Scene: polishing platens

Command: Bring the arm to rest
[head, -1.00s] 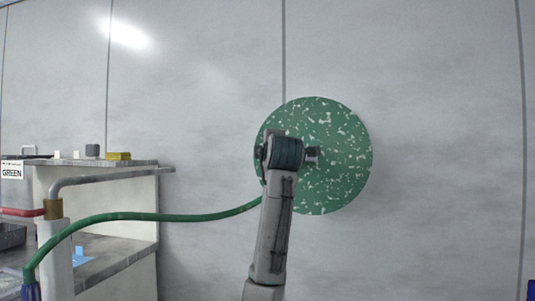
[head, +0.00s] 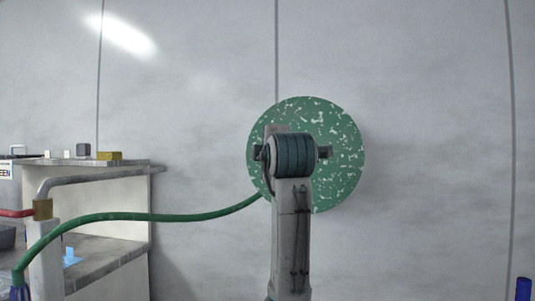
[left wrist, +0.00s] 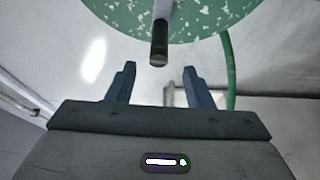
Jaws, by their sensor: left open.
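My left arm rises from the bottom of the head view, its wrist in front of a round green speckled platen (head: 340,165) on the wall. My left gripper (left wrist: 159,66) shows in the left wrist view with its two dark fingers apart. Nothing is between the fingers except, at the level of their tips, the end of a dark rod or handle (left wrist: 159,45) that stands out from the platen (left wrist: 215,18). I cannot tell how far it is from the fingers. In the head view the fingers are hidden behind the wrist. My right gripper is not in view.
A green hose (head: 130,216) runs from the lower left towards the platen. At left stands a bench with a shelf (head: 135,164) holding small blocks, beside a grey pipe (head: 95,178) and a red pipe (head: 14,213). A blue object (head: 523,289) is at the lower right. The right wall is bare.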

